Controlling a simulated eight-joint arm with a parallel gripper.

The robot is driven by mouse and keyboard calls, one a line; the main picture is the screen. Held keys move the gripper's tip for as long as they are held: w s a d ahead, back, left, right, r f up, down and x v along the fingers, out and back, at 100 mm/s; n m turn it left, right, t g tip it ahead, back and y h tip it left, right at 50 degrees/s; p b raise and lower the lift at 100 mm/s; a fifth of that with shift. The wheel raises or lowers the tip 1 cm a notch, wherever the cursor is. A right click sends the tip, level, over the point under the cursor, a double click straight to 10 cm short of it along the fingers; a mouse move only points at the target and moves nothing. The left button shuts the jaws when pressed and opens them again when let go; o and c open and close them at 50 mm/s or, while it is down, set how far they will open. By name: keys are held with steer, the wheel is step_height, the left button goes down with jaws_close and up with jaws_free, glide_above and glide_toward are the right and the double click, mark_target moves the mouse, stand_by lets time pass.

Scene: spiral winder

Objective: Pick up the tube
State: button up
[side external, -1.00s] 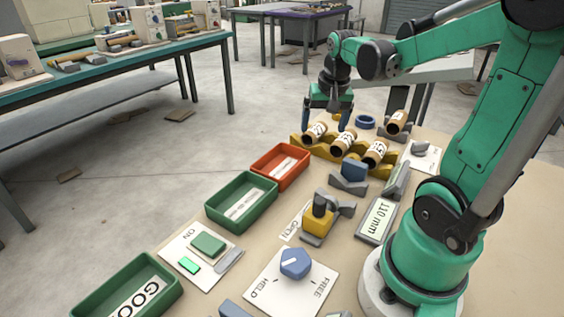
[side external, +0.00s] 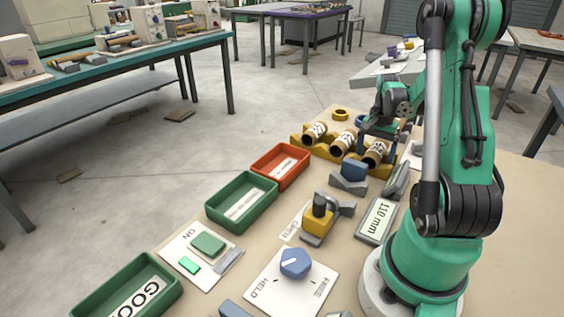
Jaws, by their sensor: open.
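Three brown cardboard tubes with white number labels lie in a yellow wavy rack (side external: 298,140): a left tube (side external: 315,133), a middle tube (side external: 343,144) and a right tube (side external: 376,153). My gripper (side external: 377,147) is open and points down at the right tube, with its dark blue fingers apart at about that tube's sides. I cannot tell whether they touch it. The spot of a separate tube behind the rack is hidden by my gripper and arm.
An orange tray (side external: 280,167) and a green tray (side external: 241,202) stand left of the rack. A blue block on a grey cradle (side external: 351,174), a yellow clamp (side external: 319,218) and a 110 mm display (side external: 377,220) stand in front. A yellow ring (side external: 341,114) lies behind the rack.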

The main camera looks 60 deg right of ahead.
jaws_close()
stand_by(0.3)
steer(key=shift+r, duration=0.1)
